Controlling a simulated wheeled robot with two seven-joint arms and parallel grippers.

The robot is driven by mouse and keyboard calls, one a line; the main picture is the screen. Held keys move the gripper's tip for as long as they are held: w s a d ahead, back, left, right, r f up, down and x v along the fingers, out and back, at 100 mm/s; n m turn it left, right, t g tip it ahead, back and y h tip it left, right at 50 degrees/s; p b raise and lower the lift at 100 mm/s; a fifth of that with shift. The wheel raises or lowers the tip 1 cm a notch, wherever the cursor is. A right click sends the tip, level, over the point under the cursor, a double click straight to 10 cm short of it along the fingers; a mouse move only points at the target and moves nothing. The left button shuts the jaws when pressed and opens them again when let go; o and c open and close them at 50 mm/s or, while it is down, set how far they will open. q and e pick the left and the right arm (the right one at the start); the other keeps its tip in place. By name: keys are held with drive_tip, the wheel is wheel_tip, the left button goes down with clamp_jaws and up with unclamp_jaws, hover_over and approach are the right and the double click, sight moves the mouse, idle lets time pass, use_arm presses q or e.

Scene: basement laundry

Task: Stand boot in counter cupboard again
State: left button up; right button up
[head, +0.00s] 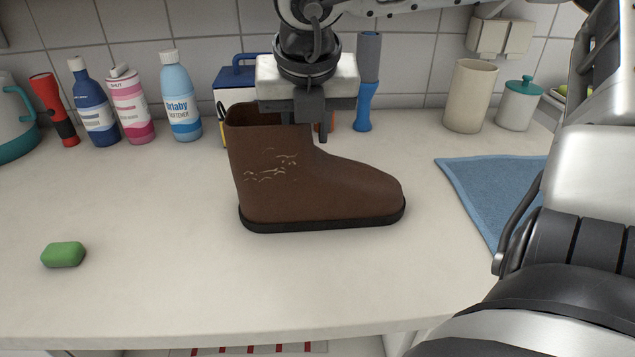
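A brown ankle boot (300,185) with a dark sole stands upright on the pale counter, its toe to the right. My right gripper (318,128) points down at the top of the boot's shaft, on the toe side. One dark finger shows by the shaft's right rim; the other finger is not clearly visible, so I cannot tell whether the fingers close on the rim. My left gripper is not in view. No cupboard interior shows.
The counter (130,270) is clear at front left except a green soap (63,254). Bottles (180,95), a red flashlight (54,110), a box (232,95) and a blue-handled item (364,90) line the back. A blue cloth (490,190), beige canister (470,95) and lidded jar (519,103) are right.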

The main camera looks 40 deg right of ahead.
clamp_jaws()
drive_tip(key=shift+r, duration=0.1)
idle(1.2)
